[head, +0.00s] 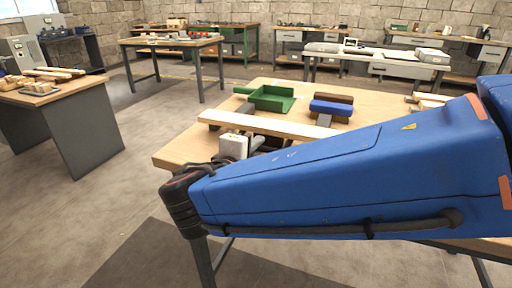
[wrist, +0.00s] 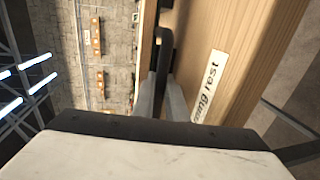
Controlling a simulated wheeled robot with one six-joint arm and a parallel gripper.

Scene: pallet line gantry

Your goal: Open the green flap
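In the head view a green piece (head: 270,97), like a shallow tray with raised sides and a bar toward the left, sits on the wooden table (head: 180,150). No other green flap shows on this table. My gripper (head: 257,144) is at the table's near left, in front of a long pale plank (head: 268,124) and apart from the green piece. In the wrist view my gripper's two grey fingers (wrist: 162,98) stand on either side of a dark curved bar (wrist: 166,50). Whether they press on it cannot be told. My blue arm hides the table's near side.
A blue block (head: 331,108) and a brown block (head: 334,98) stand right of the green piece. A wooden surface with a white lettered label (wrist: 210,85) is close beside my fingers in the wrist view. Another table (head: 55,92) stands left, with open floor between.

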